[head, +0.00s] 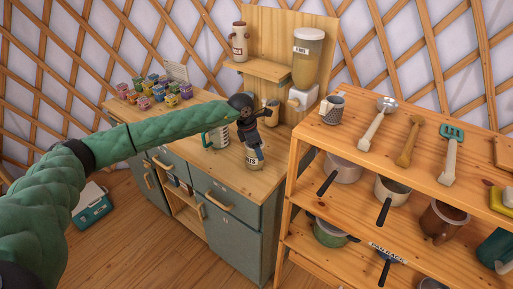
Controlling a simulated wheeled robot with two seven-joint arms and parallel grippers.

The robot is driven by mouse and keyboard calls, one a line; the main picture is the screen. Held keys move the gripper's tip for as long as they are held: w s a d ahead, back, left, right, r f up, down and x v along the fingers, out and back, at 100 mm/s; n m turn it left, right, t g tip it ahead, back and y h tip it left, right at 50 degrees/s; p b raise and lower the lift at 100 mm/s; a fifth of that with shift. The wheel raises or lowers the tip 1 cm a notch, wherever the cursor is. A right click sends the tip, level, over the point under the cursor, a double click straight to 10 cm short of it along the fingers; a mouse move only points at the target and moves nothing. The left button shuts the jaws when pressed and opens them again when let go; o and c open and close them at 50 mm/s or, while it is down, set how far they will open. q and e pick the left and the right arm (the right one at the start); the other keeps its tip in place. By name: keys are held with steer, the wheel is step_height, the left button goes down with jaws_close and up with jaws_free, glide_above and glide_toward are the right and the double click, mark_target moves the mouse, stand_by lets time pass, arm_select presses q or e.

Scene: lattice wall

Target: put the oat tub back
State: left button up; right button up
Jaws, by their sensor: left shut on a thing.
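The oat tub (253,159) is a small pale container with dark lettering, over the right part of the wooden counter top (205,169). My left gripper (251,142) comes down on it from above and is shut on it. The gripper hides the tub's upper part. I cannot tell whether the tub's base touches the counter. My right gripper is not in view.
A labelled dispenser (307,58) stands behind, and a bottle (239,42) is on a small ledge (258,69). Several colourful jars (158,93) fill the counter's back left. An open shelf (350,152) with utensils and pots stands close right.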

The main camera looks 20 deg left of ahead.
arm_select(q)
steer(key=o, duration=1)
steer(key=shift+o, duration=0.2)
steer(key=shift+r, duration=0.15)
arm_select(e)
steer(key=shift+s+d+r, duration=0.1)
arm_select(q)
steer(key=shift+r, duration=0.1)
steer(key=shift+a+r, duration=0.15)
steer(key=shift+r, duration=0.15)
steer(key=shift+s+a+r+b, duration=0.1)
steer(key=shift+r+b, duration=0.15)
steer(key=shift+r, duration=0.1)
steer(key=shift+s+a+r+b, duration=0.1)
steer(key=shift+r+b, duration=0.15)
steer(key=shift+r, duration=0.1)
steer(key=b+v, duration=0.3)
steer(key=v, duration=0.5)
steer(key=shift+r, duration=0.25)
steer(key=shift+s+a+r, duration=0.15)
steer(key=shift+r, duration=0.4)
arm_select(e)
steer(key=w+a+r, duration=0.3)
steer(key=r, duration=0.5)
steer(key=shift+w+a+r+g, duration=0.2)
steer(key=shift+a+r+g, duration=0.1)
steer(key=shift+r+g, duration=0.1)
